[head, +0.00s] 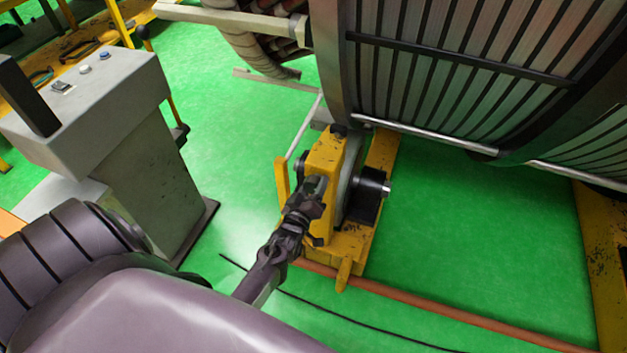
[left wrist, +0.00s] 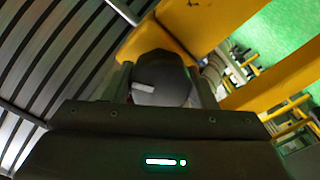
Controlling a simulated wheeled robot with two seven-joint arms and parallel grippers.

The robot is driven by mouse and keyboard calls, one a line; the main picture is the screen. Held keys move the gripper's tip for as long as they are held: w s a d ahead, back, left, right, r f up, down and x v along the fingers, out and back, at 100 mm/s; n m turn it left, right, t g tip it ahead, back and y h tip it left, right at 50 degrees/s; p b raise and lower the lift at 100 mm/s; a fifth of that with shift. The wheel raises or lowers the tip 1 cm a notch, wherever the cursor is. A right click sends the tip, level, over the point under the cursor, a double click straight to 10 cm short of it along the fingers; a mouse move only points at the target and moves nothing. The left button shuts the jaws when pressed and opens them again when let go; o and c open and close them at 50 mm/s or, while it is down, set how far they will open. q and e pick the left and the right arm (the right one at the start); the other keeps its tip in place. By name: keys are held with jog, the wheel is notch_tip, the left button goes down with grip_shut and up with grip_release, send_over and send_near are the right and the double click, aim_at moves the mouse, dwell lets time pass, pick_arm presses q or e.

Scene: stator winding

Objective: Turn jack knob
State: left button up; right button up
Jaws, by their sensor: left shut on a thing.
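The yellow jack (head: 324,153) stands on the green floor under the edge of the large ribbed stator (head: 450,60). My left gripper (head: 316,186) is at the near face of the jack. In the left wrist view, a dark round knob (left wrist: 160,80) with a light grey mark sits between the two fingers of my left gripper (left wrist: 165,88), which is shut on it. The yellow jack body (left wrist: 205,22) shows behind the knob. In the head view the knob is hidden behind the gripper. My right gripper is not in view.
A grey control console (head: 105,100) with buttons stands at the left. A black cable (head: 330,308) and a reddish-brown strip (head: 440,305) run along the floor in front of the jack. A yellow beam (head: 600,260) lies at the right. Green floor between is clear.

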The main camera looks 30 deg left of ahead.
pick_arm(q)
jog(key=n, duration=0.4)
jog(key=shift+p, duration=0.35)
jog(key=shift+n, duration=1.8)
jog(key=shift+p, duration=0.3)
jog(key=o, duration=1)
jog(key=shift+c, duration=0.2)
jog(key=shift+d+f, duration=0.1)
